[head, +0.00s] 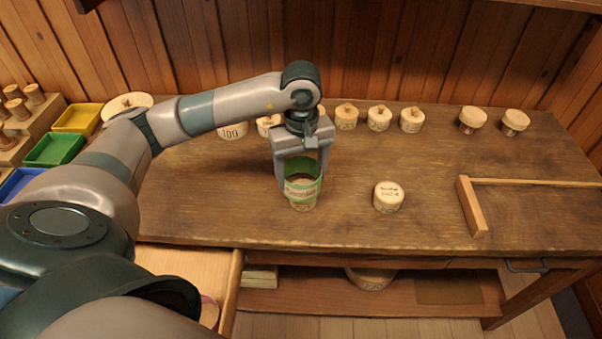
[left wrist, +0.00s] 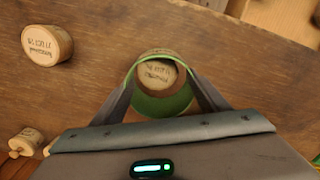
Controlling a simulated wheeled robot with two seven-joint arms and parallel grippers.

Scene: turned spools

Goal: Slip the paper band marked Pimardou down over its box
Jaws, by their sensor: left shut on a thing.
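My left gripper (head: 302,183) is shut on a green paper band (head: 303,167) with a pale label, too small to read. The band is an open ring held upright between the fingers. A round pale wooden box (head: 302,204) stands on the bench directly below it, its lower part showing under the band. In the left wrist view the box's lettered lid (left wrist: 157,74) shows inside the ring of the band (left wrist: 163,104), towards its far side. I cannot tell how far the band reaches down around the box. My right gripper is not in view.
Another lettered round box (head: 388,196) stands to the right on the bench (head: 340,220). Several lidded boxes (head: 379,118) line the back. A wooden stop (head: 471,206) with a thin rail lies at right. Yellow (head: 77,117) and green (head: 55,149) trays are at left.

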